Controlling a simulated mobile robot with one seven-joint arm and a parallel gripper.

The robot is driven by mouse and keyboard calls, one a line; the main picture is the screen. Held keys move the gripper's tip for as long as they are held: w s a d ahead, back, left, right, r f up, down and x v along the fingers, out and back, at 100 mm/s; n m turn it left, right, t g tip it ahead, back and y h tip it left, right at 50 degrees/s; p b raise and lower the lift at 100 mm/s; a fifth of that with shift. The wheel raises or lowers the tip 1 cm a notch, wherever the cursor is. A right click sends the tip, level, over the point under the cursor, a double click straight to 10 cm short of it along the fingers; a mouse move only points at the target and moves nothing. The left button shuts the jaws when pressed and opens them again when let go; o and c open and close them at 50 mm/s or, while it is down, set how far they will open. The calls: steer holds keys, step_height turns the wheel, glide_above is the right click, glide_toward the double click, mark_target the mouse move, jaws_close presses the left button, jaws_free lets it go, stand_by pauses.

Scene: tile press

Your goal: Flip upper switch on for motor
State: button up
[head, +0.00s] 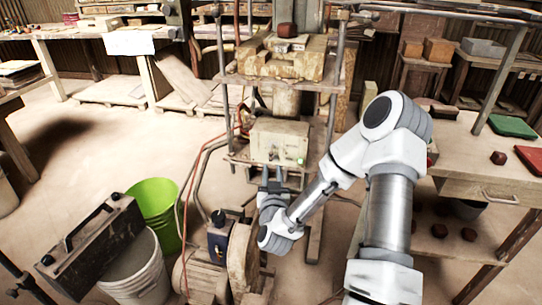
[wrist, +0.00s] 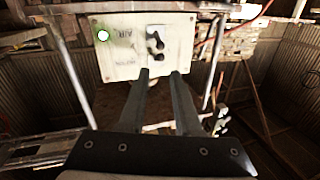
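The pale control box (head: 280,137) is mounted on the press frame in the head view, with a lit green lamp (head: 300,161) at its lower right. In the wrist view the box's panel (wrist: 120,64) appears upside down, with the lamp (wrist: 103,36) at top left. Two dark switches (wrist: 156,42) sit close together on it, beside labels that seem to read AIR and MOTOR. The MOTOR label is nearer my fingers. My gripper (wrist: 160,73) is open and empty, its two fingertips just short of the switches in the picture. Contact and switch positions cannot be told.
The press frame (head: 331,110) and hoses (head: 196,165) surround the box. A motor (head: 200,278), a green bucket (head: 155,205) and a white bucket (head: 140,275) stand at lower left. A workbench (head: 465,150) is at right. Floor at left is partly clear.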

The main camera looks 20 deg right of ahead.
mark_target(271, 155)
steer(key=x, duration=0.9)
steer(key=shift+b, duration=0.35)
jaws_close()
